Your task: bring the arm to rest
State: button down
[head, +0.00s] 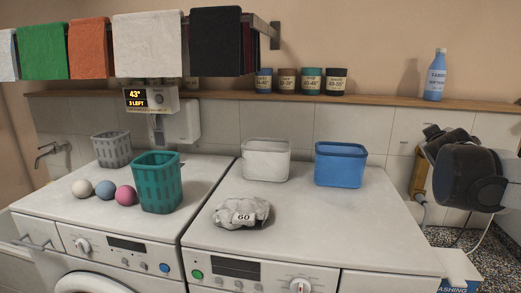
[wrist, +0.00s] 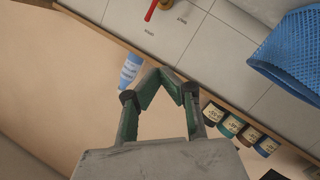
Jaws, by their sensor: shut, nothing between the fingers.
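My gripper (wrist: 160,70) shows in the wrist view with its green-sided fingers angled in and their tips together, nothing between them. It is raised in front of the wall, and the shelf appears tilted behind it. Part of my arm (head: 468,178) shows at the right edge of the head view, right of the washing machines and clear of their tops. The gripper's fingers cannot be made out in the head view.
A crumpled grey bundle marked 60 (head: 242,212), a white bin (head: 266,160), a blue bin (head: 341,165) and a teal basket (head: 158,184) stand on the machines. A blue bottle (head: 435,75) and several jars (head: 310,81) line the shelf. A blue mesh item (wrist: 290,55) shows in the wrist view.

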jog(key=s+a+f+g+y, duration=0.2)
jog(key=s+a+f+y, duration=0.1)
jog(key=s+a+f, duration=0.3)
jog(key=s+a+f+g+y+p, duration=0.1)
jog(key=s+a+f, duration=0.6)
jog(key=a, duration=0.8)
jog(key=s+a+f+m+g+y, duration=0.1)
jog(key=s+a+f+g+y, duration=0.2)
jog(key=s+a, duration=0.8)
notch_tip(320, 180, down, 4)
jog(key=shift+s+y, duration=0.4)
jog(key=shift+y, duration=0.6)
jog(key=shift+d, duration=0.1)
